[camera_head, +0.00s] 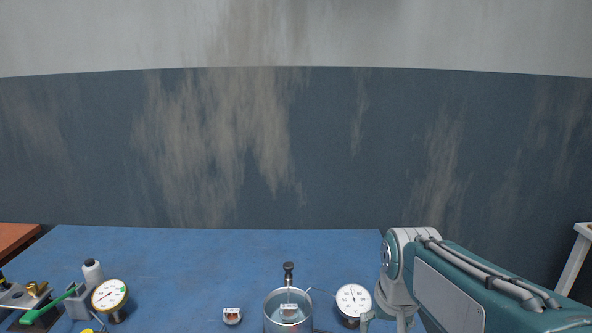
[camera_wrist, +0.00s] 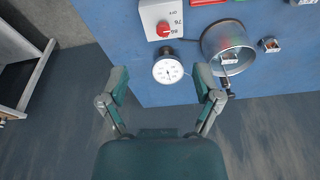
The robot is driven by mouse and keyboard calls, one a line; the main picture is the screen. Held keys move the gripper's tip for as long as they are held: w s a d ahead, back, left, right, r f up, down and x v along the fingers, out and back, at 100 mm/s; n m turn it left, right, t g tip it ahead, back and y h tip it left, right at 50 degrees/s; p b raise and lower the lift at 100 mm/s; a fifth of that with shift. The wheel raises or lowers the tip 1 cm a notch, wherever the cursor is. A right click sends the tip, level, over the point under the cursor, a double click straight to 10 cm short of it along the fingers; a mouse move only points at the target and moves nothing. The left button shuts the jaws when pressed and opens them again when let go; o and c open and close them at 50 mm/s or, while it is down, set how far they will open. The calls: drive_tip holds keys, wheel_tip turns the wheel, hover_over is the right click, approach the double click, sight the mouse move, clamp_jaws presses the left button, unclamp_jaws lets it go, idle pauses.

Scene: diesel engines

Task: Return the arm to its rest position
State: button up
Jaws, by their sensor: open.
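My gripper (camera_wrist: 162,92) is open and empty in the wrist view. In the head view my teal arm reaches in from the right, and the gripper itself is mostly cut off by the bottom edge. A white-faced dial gauge (camera_wrist: 168,70) shows between the fingertips in the wrist view; I cannot tell how far below them it is. The gauge also shows in the head view (camera_head: 353,300), just left of my arm.
Another gauge (camera_head: 109,295) and a green-handled tool (camera_head: 45,310) are at the left. The table's back (camera_head: 215,250) is clear. A white-framed stand (camera_head: 575,258) is at right.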

drive_tip(key=s+n+t, duration=0.1)
drive_tip(key=s+t, duration=0.2)
drive_tip(key=s, duration=1)
drive_tip(key=shift+s+r, duration=0.25)
drive_tip(key=shift+s, duration=0.05)
